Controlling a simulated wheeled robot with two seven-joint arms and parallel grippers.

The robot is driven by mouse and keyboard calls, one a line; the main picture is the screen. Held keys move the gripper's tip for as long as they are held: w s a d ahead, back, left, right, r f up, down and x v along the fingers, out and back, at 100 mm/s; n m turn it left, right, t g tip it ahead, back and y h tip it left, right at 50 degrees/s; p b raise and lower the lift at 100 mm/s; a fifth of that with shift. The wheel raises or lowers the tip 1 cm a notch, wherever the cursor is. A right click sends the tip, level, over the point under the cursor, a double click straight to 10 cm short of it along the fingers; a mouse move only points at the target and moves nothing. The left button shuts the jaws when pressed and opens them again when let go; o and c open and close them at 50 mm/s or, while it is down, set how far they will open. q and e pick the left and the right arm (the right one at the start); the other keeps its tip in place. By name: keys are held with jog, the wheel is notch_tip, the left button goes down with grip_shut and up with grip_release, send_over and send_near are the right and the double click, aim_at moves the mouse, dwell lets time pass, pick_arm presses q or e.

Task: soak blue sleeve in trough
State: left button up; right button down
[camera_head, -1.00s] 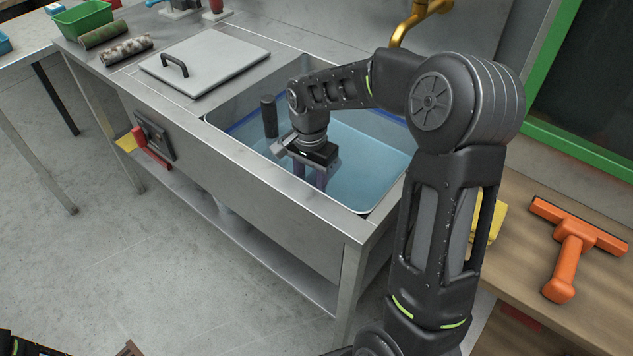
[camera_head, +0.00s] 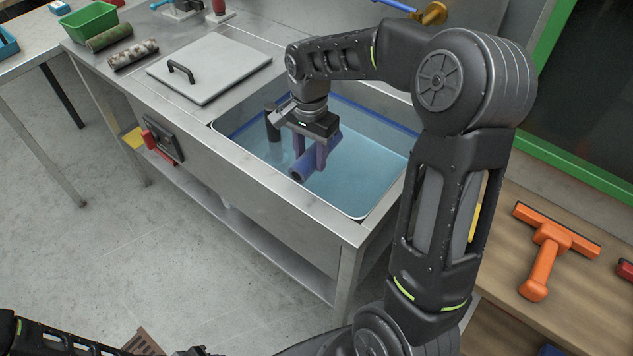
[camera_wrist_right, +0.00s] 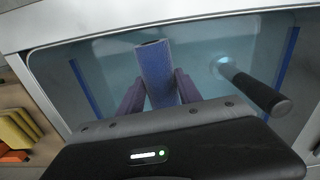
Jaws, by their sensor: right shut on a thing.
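The blue sleeve (camera_head: 302,169) is a short hollow tube, held tilted inside the trough (camera_head: 350,212). My right gripper (camera_head: 310,160) is shut on it, one finger on each side, as the right wrist view shows with the sleeve (camera_wrist_right: 158,75) between the fingers (camera_wrist_right: 158,92). The sleeve looks to be at or just above the blue water (camera_head: 345,185); the exact gap is hard to tell. The gripper body hides its middle. My left arm shows at the bottom left edge, with its gripper too cut off to read.
A dark upright pipe (camera_head: 272,124) stands in the trough beside the gripper. A grey lid (camera_head: 215,68) with a black handle covers the counter to the left. Camouflage and green rolls (camera_head: 133,54) and a green bin (camera_head: 90,20) lie farther left. An orange squeegee (camera_head: 545,260) lies on the right bench.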

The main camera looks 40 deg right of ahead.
aim_at(311, 153)
jog(key=shift+r+p, duration=2.3)
jog(key=shift+r, duration=1.15)
